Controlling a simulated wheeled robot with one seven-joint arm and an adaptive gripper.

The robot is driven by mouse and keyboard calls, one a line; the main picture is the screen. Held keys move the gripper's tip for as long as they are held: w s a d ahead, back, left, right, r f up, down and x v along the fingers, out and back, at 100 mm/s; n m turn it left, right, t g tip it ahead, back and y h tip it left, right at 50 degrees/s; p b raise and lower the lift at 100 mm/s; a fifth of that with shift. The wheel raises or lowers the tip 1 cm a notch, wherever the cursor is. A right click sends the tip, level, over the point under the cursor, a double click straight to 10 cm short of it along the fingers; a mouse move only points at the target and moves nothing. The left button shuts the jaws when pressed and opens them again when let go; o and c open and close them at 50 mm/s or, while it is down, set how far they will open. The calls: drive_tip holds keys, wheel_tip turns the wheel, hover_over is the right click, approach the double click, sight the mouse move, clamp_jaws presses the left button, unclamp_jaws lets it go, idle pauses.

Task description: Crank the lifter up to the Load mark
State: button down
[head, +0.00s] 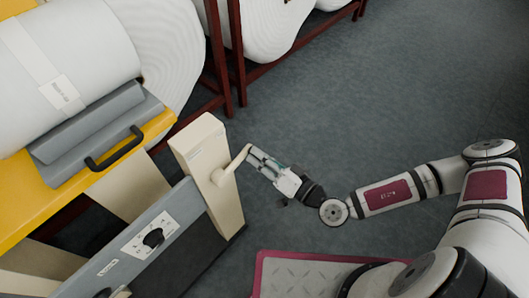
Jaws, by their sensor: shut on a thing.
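The lifter has a yellow top (18,205) with a grey cradle (110,125) on it. A large white roll (80,45) rests in the cradle. A cream post (205,165) stands at the lifter's right end, and a cream crank arm (232,165) sticks out from its side. My gripper (256,156) is shut on the crank's outer end. Its fingers hide the crank's grip. I cannot make out a Load mark in this view.
A grey panel (185,205) with a black knob (153,237) runs beside the post. Dark red racks (235,60) with more white rolls stand behind. A red-edged grey plate (300,275) lies at the bottom. The grey floor (400,90) at upper right is clear.

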drive_tip(key=shift+w+d+f+m+b, duration=0.1)
drive_tip(key=shift+f+m+b, duration=1.95)
drive_tip(key=shift+b, duration=0.3)
drive_tip(key=c, duration=1.4)
unclamp_jaws()
drive_tip(key=shift+r, duration=0.1)
drive_tip(key=shift+s, duration=0.25)
